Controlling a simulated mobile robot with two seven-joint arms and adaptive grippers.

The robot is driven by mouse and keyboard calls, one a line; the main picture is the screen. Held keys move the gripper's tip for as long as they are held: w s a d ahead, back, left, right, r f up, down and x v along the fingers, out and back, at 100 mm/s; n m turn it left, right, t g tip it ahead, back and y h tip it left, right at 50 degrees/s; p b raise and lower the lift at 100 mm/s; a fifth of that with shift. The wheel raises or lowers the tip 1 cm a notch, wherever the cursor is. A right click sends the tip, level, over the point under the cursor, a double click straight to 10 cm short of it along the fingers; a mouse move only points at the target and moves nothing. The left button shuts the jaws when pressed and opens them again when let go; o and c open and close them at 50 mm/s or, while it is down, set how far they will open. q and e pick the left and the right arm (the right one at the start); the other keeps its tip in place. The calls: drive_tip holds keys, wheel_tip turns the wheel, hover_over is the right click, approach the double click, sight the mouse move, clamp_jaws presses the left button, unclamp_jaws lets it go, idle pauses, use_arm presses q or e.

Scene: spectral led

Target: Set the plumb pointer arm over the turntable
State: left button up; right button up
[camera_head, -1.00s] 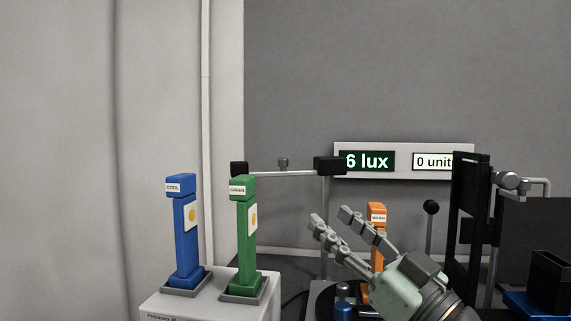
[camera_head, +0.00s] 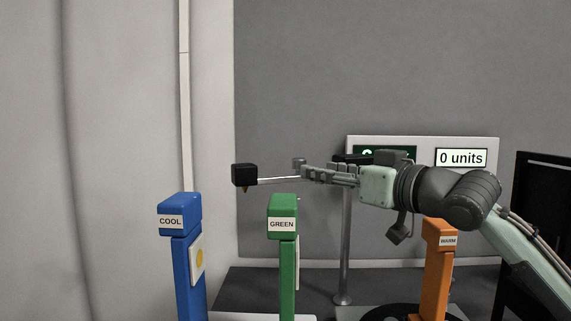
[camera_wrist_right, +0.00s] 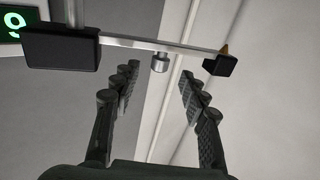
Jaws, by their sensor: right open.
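The plumb pointer arm (camera_head: 270,181) is a thin metal bar reaching left from a black hub on a grey post (camera_head: 346,245). A black block (camera_head: 244,175) with a small brass tip beneath is on its free end. A grey knob (camera_head: 299,163) stands on the bar. My right gripper (camera_head: 304,172) is beside the knob. In the right wrist view it is open (camera_wrist_right: 159,73), with the knob (camera_wrist_right: 160,62) between and just beyond the fingertips, apart from them. The dark turntable (camera_head: 385,313) shows partly at the bottom, right of the post. My left gripper is not in view.
Blue COOL (camera_head: 188,270), green GREEN (camera_head: 288,265) and orange (camera_head: 436,275) lamp posts stand below the arm's level. A display panel (camera_head: 482,143) reading 0 units is behind my right arm. A black frame (camera_head: 535,180) stands at the right.

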sight(299, 165)
drive_tip(key=x, duration=0.7)
drive_tip(key=shift+w+a+r, duration=0.15)
drive_tip(key=shift+w+a, duration=0.05)
drive_tip(key=shift+w, duration=0.05)
clamp_jaws()
